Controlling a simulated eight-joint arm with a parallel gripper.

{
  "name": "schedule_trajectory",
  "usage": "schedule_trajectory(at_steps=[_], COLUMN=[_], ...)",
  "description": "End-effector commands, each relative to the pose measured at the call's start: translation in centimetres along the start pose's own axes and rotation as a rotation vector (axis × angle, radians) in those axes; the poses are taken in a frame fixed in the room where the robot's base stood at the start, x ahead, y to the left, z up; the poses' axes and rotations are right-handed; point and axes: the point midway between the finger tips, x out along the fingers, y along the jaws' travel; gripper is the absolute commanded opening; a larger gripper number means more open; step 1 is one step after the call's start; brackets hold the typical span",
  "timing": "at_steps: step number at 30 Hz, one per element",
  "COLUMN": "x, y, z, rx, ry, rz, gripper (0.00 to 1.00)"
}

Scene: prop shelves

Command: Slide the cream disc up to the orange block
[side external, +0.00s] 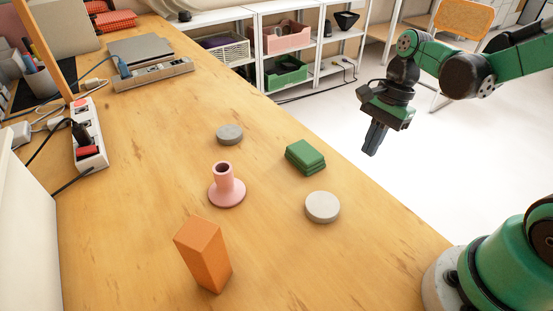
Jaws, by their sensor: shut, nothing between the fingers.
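A cream disc (322,207) lies flat on the wooden table, near its right edge. The orange block (203,254) stands upright at the front left of the disc, with a clear stretch of table between them. My gripper (371,152) is shut and empty. It points down, above and to the right of the disc, and appears to be beyond the table's right edge. It touches nothing.
A pink flared holder (225,186) stands left of the cream disc. A green block (305,157) lies behind the disc, and a grey disc (229,134) lies farther back. A power strip (88,133) and cables line the left side. The wooden table (130,220) is bare around the orange block.

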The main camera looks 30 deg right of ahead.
Motion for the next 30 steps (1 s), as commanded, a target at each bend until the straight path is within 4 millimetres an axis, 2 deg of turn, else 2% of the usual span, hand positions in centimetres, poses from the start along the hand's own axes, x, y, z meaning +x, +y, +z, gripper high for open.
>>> schedule_trajectory(at_steps=[6,14,16,21,30], x=[3.6,7.3,7.5,7.9,8.0], y=[-0.1,-0.1,0.0,0.0,0.0], z=[0.0,0.0,1.4,3.3,3.9], rx=[-0.003,-0.003,-0.009,-0.006,-0.002], ry=[0.001,0.001,0.001,0.002,0.002], rz=[0.000,-0.001,-0.001,0.000,-0.002], gripper=[0.00,0.00,0.00,0.00,0.00])
